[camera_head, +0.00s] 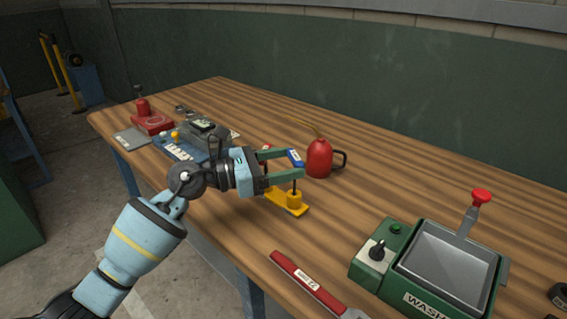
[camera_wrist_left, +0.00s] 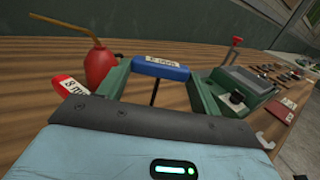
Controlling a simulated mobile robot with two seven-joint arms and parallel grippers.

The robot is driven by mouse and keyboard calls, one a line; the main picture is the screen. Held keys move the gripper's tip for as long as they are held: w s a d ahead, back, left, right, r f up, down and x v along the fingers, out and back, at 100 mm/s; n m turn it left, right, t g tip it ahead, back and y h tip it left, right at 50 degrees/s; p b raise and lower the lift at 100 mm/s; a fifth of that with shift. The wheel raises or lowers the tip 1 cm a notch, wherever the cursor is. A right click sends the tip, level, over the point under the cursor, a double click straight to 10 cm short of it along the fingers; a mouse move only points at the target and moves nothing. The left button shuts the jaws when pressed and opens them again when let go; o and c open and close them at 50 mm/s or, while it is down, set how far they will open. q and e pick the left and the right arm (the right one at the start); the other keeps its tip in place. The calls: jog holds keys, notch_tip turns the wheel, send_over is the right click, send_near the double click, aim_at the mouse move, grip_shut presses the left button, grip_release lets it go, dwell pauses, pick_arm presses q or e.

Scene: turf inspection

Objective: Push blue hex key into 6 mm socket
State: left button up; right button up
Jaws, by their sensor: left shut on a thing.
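My left gripper (camera_head: 297,167) is shut on the blue hex key (camera_head: 295,157), with the labelled blue handle between its two green fingers. In the left wrist view the blue handle (camera_wrist_left: 161,68) lies across the fingertips, and its dark shaft points down. A yellow block (camera_head: 291,207) with a raised round socket (camera_head: 294,198) stands on the table under the gripper. The dark shaft comes down to this socket; I cannot tell whether its tip is inside or just above. The socket's size marking is not readable. My right gripper is not in view.
A red oil can (camera_head: 319,158) stands close behind the gripper. A red-handled tool shows in the left wrist view (camera_wrist_left: 70,88). A green wash station (camera_head: 440,265) and a red-handled tool (camera_head: 307,283) are at the front right. Gauges and a red device (camera_head: 152,122) are at the left.

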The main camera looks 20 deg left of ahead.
pick_arm(q)
jog(key=shift+f, duration=0.95)
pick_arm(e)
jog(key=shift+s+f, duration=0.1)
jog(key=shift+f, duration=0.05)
pick_arm(q)
jog(key=o, duration=1)
jog(key=shift+o, duration=0.3)
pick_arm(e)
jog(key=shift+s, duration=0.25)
pick_arm(q)
jog(key=r+b+v, duration=0.1)
jog(key=v, duration=0.6)
jog(key=shift+s+a+r, duration=0.25)
jog(key=shift+s+r, duration=0.05)
jog(key=shift+r, duration=0.1)
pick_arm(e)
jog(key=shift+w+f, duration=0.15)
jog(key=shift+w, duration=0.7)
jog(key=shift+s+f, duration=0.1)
